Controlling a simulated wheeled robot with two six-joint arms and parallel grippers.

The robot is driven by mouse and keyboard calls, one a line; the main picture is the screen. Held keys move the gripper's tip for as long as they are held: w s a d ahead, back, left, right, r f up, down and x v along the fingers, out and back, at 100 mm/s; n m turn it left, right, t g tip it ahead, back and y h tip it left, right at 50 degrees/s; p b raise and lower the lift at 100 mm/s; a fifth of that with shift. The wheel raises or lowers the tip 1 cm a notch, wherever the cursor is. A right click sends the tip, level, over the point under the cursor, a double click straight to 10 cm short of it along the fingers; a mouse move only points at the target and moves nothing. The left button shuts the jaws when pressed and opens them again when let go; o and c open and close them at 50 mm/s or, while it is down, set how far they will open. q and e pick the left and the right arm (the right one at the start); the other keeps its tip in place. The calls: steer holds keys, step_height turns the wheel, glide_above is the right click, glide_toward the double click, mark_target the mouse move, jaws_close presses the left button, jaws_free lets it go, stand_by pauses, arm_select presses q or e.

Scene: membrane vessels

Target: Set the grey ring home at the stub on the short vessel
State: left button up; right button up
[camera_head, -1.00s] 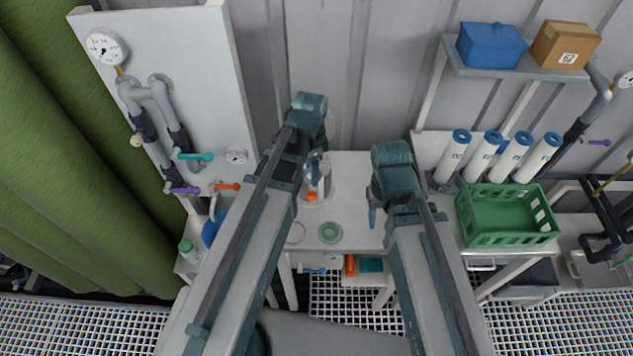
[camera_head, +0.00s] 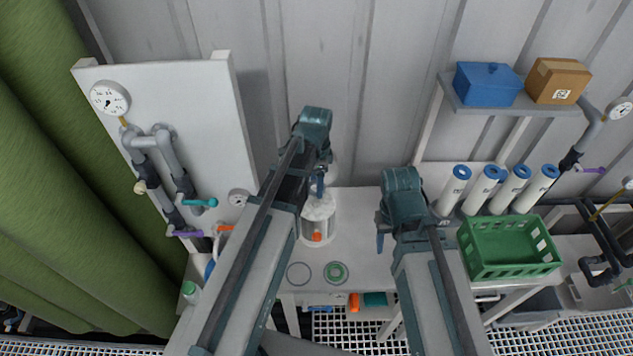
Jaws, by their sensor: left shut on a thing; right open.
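The short vessel (camera_head: 318,226) is a clear, squat cylinder with a whitish top, upright on the white table. An orange piece (camera_head: 317,237) shows low at its front; I cannot tell whether it is the stub. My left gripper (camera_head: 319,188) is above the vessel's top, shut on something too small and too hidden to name. A thin grey ring (camera_head: 299,272) lies flat near the table's front edge. I cannot tell whether it is the task's ring. My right gripper (camera_head: 381,238) is open and empty over the table, right of the vessel.
A green crate (camera_head: 510,266) and several white cartridges with blue caps (camera_head: 453,190) stand at the right. A shelf (camera_head: 515,106) holds a blue box and a cardboard box. A pipe panel (camera_head: 205,120) stands at the left.

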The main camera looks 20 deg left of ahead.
mark_target(316, 201)
arm_select(q)
steer(key=shift+f+b, duration=3.45)
steer(key=shift+f, duration=0.15)
steer(key=shift+f, duration=0.15)
steer(key=o, duration=1.4)
step_height(316, 201, up, 14)
steer(key=p, duration=1.3)
steer(key=shift+f, duration=0.1)
